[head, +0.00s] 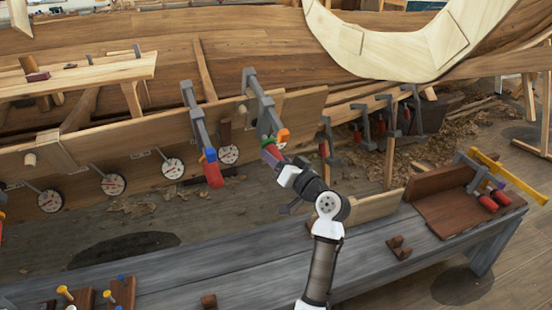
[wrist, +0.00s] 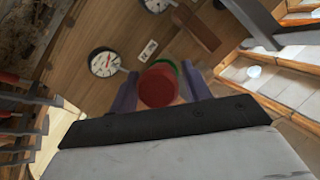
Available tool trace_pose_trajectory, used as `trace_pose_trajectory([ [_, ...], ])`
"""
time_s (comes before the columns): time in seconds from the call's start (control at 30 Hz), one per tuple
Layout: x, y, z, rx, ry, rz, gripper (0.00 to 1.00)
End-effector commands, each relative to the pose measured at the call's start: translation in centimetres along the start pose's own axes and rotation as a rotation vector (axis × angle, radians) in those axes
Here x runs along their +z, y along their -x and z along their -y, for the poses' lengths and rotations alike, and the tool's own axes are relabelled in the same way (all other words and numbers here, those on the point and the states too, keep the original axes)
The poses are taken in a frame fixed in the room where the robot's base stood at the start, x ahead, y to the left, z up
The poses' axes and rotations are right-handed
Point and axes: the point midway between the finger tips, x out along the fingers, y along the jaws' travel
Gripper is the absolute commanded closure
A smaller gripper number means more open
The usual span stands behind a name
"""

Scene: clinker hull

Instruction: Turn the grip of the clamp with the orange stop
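The clamp with the orange stop (head: 283,135) hangs on the plank edge in the head view. Its dark bar (head: 258,95) slants down to a green collar (head: 269,141) and a red grip (head: 271,155). My gripper (head: 279,166) is at the lower end of this grip. In the wrist view the round red end of the grip (wrist: 159,86) is centred between my two fingers (wrist: 160,84), with the green collar (wrist: 186,76) behind it. The fingers are apart on both sides of the grip, with what looks like a narrow gap. The orange stop is hidden in the wrist view.
A neighbouring clamp with a blue stop (head: 210,155) and red grip (head: 214,175) hangs just left. Dial gauges (head: 172,168) line the plank. More clamps (head: 390,115) stand to the right. A grey bench (head: 230,270) runs below.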

Motion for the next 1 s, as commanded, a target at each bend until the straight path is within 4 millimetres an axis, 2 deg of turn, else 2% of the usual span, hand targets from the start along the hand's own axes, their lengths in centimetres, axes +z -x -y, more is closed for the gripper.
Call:
trace_pose_trajectory([
  [0.33, 0.0, 0.1, 0.0, 0.0, 0.001, -0.001, 0.44],
  [0.47, 0.1, 1.1, -0.1, 0.001, 0.0, -0.002, 0.44],
  [0.57, 0.1, 2.9, -0.2, 0.004, 0.001, -0.004, 0.44],
  [0.8, 0.2, 8.5, -0.2, 0.004, 0.002, -0.003, 0.44],
  [1.0, 0.1, 12.1, -0.1, 0.002, 0.0, -0.002, 0.44],
])
